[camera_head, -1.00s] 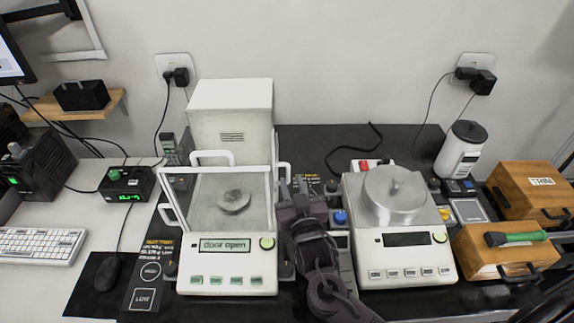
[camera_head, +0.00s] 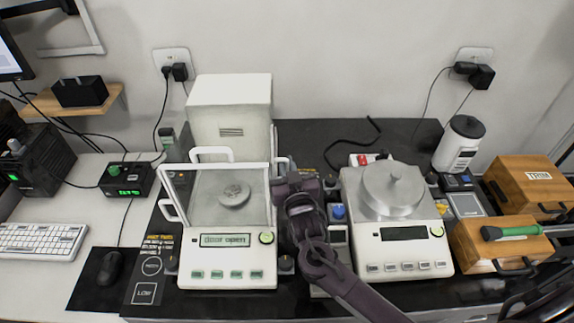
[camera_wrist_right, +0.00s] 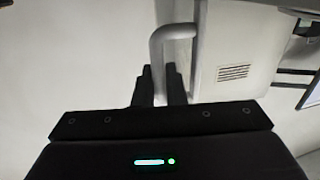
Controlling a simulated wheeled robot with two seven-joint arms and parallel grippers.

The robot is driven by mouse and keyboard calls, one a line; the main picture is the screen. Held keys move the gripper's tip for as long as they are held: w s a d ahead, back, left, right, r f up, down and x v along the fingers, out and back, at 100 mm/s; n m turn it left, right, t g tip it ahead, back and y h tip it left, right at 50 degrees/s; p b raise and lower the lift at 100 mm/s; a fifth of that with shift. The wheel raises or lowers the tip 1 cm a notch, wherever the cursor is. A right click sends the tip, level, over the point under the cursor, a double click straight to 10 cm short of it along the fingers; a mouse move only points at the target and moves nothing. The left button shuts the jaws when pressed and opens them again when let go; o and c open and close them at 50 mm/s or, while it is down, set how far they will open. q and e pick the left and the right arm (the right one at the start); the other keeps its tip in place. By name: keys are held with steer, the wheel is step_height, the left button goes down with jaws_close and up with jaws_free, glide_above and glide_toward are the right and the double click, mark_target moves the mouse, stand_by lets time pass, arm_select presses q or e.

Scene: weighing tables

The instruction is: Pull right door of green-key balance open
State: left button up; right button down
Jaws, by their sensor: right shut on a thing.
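The green-key balance (camera_head: 228,277) stands left of centre, with a green round key and a display reading "door open". Its glass draft shield surrounds a pan holding a small grey item (camera_head: 234,194). White handles show on its top and left side. The right door handle (camera_head: 283,160) is partly hidden by my right gripper (camera_head: 284,182), which is at the balance's right side. In the right wrist view the pale bent handle (camera_wrist_right: 173,34) runs down between the dark fingers (camera_wrist_right: 160,85), which are shut on it. My left gripper is not in view.
A second balance (camera_head: 385,268) with a round metal cover (camera_head: 391,192) stands close to the right of my right arm. Wooden boxes (camera_head: 500,245) stand farther right. A mouse (camera_head: 108,270) and keyboard (camera_head: 40,241) lie at left.

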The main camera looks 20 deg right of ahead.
steer(key=shift+w+d, duration=0.1)
steer(key=shift+w, duration=0.25)
steer(key=w+b, duration=0.1)
steer(key=w, duration=0.1)
steer(key=w+d, duration=0.1)
steer(key=shift+w+b, duration=0.35)
steer(key=shift+b, duration=0.05)
steer(key=c, duration=1.6)
jaws_free()
steer(key=s, duration=0.2)
steer(key=s+b, duration=0.1)
steer(key=s, duration=0.4)
steer(key=shift+s+a, duration=0.3)
steer(key=shift+s, duration=0.1)
